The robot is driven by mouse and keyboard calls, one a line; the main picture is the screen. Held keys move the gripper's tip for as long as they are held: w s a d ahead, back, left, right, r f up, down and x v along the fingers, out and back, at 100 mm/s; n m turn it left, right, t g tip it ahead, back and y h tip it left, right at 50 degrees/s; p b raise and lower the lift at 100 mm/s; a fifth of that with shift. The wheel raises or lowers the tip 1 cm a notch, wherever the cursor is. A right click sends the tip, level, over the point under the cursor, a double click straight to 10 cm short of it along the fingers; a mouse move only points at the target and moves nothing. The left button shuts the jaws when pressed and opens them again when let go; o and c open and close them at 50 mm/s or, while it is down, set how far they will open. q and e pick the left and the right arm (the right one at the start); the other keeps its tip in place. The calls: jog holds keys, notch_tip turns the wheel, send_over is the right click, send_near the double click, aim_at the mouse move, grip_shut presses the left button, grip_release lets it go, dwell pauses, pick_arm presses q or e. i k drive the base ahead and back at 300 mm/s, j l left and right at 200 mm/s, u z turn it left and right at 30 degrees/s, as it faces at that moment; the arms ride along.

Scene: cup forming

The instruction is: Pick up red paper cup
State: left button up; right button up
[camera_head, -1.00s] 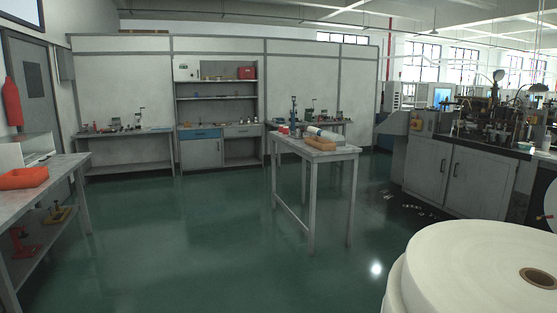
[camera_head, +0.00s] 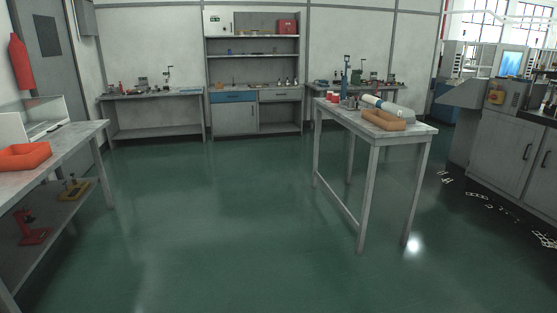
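Small red items (camera_head: 332,97) that look like red paper cups stand near the far left corner of the tall narrow table (camera_head: 420,133), right of the middle of the head view. They are too small to tell exactly how many there are. Neither of my grippers is in view.
A side table (camera_head: 75,138) with an orange bin (camera_head: 24,157) stands at the left. A shelf unit (camera_head: 253,72) and workbenches line the back wall. A grey machine cabinet (camera_head: 500,148) stands at the right. The green floor (camera_head: 220,220) between is clear.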

aim_at(335, 101)
jog(key=i, duration=4.7)
jog(key=i+z, duration=0.2)
jog(key=i, duration=0.2)
jog(key=i+j+z, duration=0.15)
jog(key=i, duration=0.3)
jog(key=i+j+z, duration=0.2)
jog(key=i, duration=0.2)
jog(key=i+j+z, duration=0.2)
jog(key=i, duration=0.2)
